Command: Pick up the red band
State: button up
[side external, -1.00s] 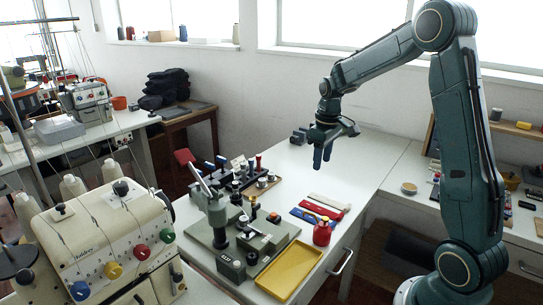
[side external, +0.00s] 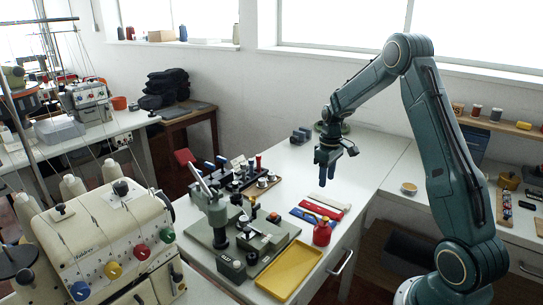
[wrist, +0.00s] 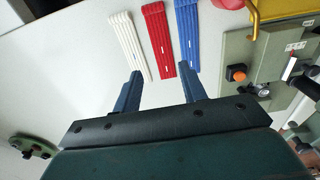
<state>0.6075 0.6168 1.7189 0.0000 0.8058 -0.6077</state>
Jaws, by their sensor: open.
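The red band (wrist: 159,40) lies flat on the white table between a white band (wrist: 129,45) and a blue band (wrist: 187,35). In the side external view the red band (side external: 323,207) lies in the same row, white behind it and blue in front. My gripper (wrist: 160,75) is open and empty. In the wrist view its two fingers point toward the near ends of the bands. In the side external view my gripper (side external: 322,185) hangs above the table, just behind the bands and clear of them.
A yellow tray (side external: 290,270) and a red container (side external: 322,232) stand in front of the bands. A green-grey buttonhole machine (side external: 240,240) stands to their left. The table around the bands' right side is clear.

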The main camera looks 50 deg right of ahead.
send_over(324, 211)
jog(key=shift+w+f, duration=0.15)
jog(key=shift+f, duration=2.95)
jog(key=shift+f, duration=2.55)
jog(key=c, duration=0.6)
